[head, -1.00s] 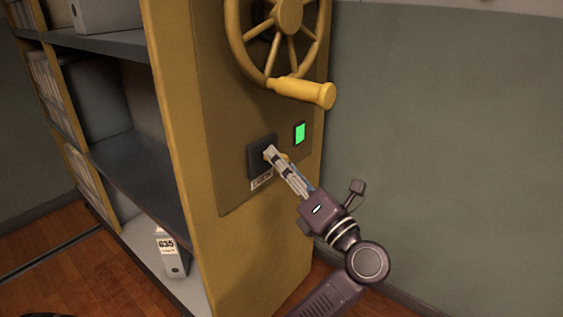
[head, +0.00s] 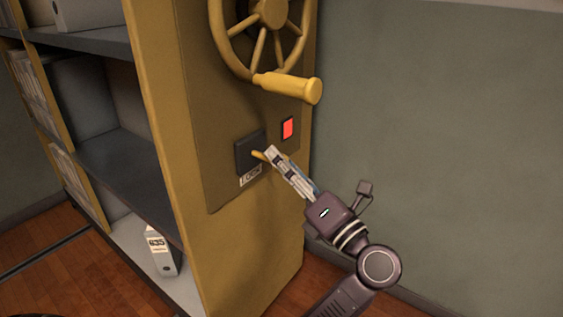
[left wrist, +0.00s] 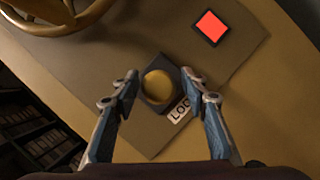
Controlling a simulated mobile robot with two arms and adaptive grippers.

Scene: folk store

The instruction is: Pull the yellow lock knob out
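The yellow lock knob (head: 258,155) sticks out of a dark square plate (head: 245,150) on the yellow side panel of a shelf unit. In the left wrist view the round face of the knob (left wrist: 158,86) lies between my fingertips. My left gripper (head: 273,155) is at the knob's outer end, pointing at the panel. In the left wrist view its fingers (left wrist: 160,76) are apart, with a small gap on each side of the knob. It holds nothing. A label, partly readable as LOCK (head: 250,175), is below the plate. My right gripper is not in view.
A red indicator light (head: 288,128) is above and right of the knob. A yellow handwheel (head: 262,30) with a protruding handle (head: 288,87) is above. Open shelves (head: 110,150) with binders are at left. A bare grey-green wall (head: 440,150) is at right.

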